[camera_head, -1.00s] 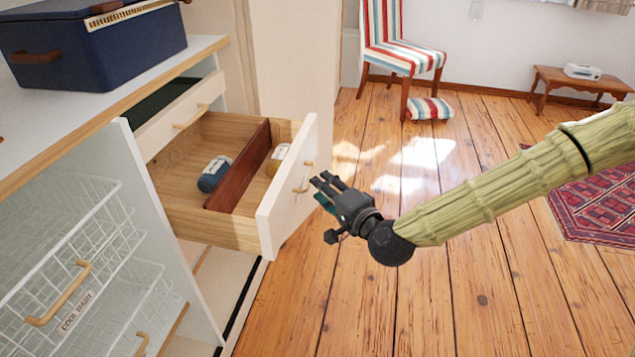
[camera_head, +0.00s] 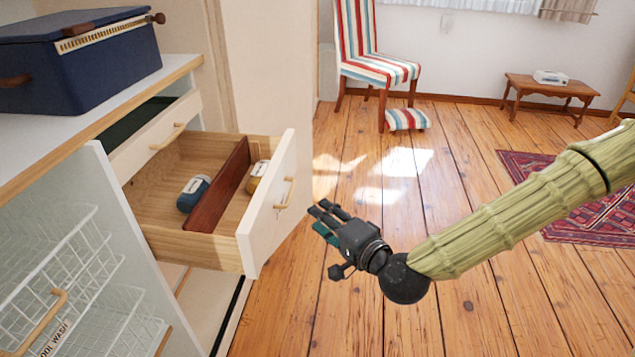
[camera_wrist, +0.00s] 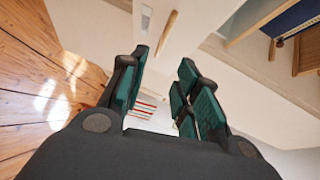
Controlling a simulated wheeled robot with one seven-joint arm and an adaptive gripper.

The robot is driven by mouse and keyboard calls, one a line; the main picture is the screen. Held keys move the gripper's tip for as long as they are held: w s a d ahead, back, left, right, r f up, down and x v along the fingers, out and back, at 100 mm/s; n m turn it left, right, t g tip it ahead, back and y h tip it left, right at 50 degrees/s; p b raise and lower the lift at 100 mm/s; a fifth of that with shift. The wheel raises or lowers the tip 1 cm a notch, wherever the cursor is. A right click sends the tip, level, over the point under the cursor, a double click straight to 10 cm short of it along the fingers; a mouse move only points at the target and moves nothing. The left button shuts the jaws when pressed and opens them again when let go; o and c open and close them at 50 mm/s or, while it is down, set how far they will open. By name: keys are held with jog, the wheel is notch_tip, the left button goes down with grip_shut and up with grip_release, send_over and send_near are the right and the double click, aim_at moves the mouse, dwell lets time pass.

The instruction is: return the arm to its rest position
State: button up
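My gripper (camera_head: 322,220) is out in front of the open drawer (camera_head: 262,228), a little to the right of its white front and apart from its wooden handle (camera_head: 286,192). In the wrist view my gripper (camera_wrist: 160,88) shows its green-padded fingers spread apart with nothing between them. My arm, in a yellow-green ribbed cover, reaches in from the right edge of the head view.
The drawer holds a blue container (camera_head: 193,194) and a tan one (camera_head: 257,176), parted by a brown divider (camera_head: 219,186). A blue box (camera_head: 75,62) sits on the counter. Wire baskets (camera_head: 50,270) are below. A striped chair (camera_head: 372,65) stands behind. Wooden floor (camera_head: 440,200) is open.

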jog(key=shift+f, duration=0.1)
jog(key=s+d+f+n+g+h, duration=0.1)
jog(key=s+f+n+g, duration=0.15)
jog(key=s+f, duration=0.45)
jog(key=s+d+f+n+g+h, duration=0.1)
jog(key=s+f+g, duration=0.2)
jog(key=f, duration=0.8)
jog(key=s+f+n+g+h, duration=0.1)
jog(key=s+f+n+g, duration=0.15)
jog(key=s+f, duration=0.45)
jog(key=s+d+f+n+g+h, duration=0.4)
jog(key=s+d+f+g+h, duration=0.15)
jog(key=s+d+f, duration=0.9)
notch_tip(320, 180, up, 22)
jog(key=p, duration=2.2)
jog(key=shift+s+f, duration=0.2)
jog(key=shift+s, duration=0.05)
